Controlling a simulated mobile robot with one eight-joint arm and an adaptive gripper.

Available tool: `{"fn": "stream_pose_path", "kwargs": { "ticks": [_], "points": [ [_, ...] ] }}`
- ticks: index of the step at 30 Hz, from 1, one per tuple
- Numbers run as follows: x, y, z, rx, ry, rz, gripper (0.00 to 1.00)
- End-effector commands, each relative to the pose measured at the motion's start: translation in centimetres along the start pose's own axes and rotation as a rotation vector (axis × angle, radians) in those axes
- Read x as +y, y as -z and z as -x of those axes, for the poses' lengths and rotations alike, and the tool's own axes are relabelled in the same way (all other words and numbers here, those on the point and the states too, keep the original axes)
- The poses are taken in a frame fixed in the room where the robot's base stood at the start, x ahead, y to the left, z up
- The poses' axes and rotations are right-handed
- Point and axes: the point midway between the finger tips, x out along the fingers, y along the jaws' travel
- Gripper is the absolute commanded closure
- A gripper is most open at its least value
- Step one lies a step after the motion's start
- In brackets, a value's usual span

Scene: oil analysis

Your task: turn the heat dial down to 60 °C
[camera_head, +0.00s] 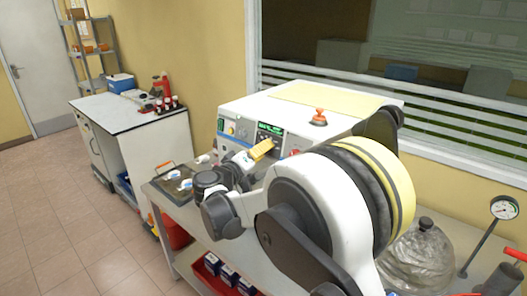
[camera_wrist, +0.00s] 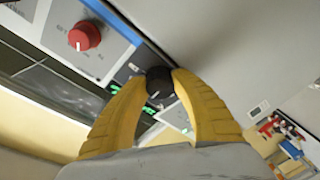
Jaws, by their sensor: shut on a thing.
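The white analyser (camera_head: 335,108) stands on the bench, with its control panel on the front. In the wrist view, a red dial (camera_wrist: 84,38) sits on a light panel section with small markings beside it, one seeming to read in °C. My gripper (camera_head: 262,150) is at the panel's front. In the wrist view, its yellow fingers (camera_wrist: 158,86) are shut on a black knob (camera_wrist: 159,76), apart from the red dial. The green-lit display (camera_head: 270,128) shows on the panel; its text is too small to read. One finger partly hides the panel in the wrist view.
A red-orange object (camera_head: 319,118) stands on top of the analyser. A dark tray (camera_head: 172,184) with small items lies left of my arm. A glass vessel (camera_head: 420,256) and a gauge (camera_head: 503,208) stand at the right. Open floor lies at the left.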

Motion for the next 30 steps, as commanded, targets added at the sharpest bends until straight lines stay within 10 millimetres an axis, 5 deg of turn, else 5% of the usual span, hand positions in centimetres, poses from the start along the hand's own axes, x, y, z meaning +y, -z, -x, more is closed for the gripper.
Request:
{"fn": "stream_pose_path", "kwargs": {
  "ticks": [26,27,29,30],
  "points": [
    [-0.01,-0.19,0.01,0.004,0.034,0.155,0.99],
    [-0.01,-0.19,0.01,0.004,0.034,0.155,0.63],
    [0.0,-0.17,0.01,0.005,0.034,0.155,0.44],
    [0.0,-0.15,0.01,0.005,0.034,0.155,0.44]
  ]
}}
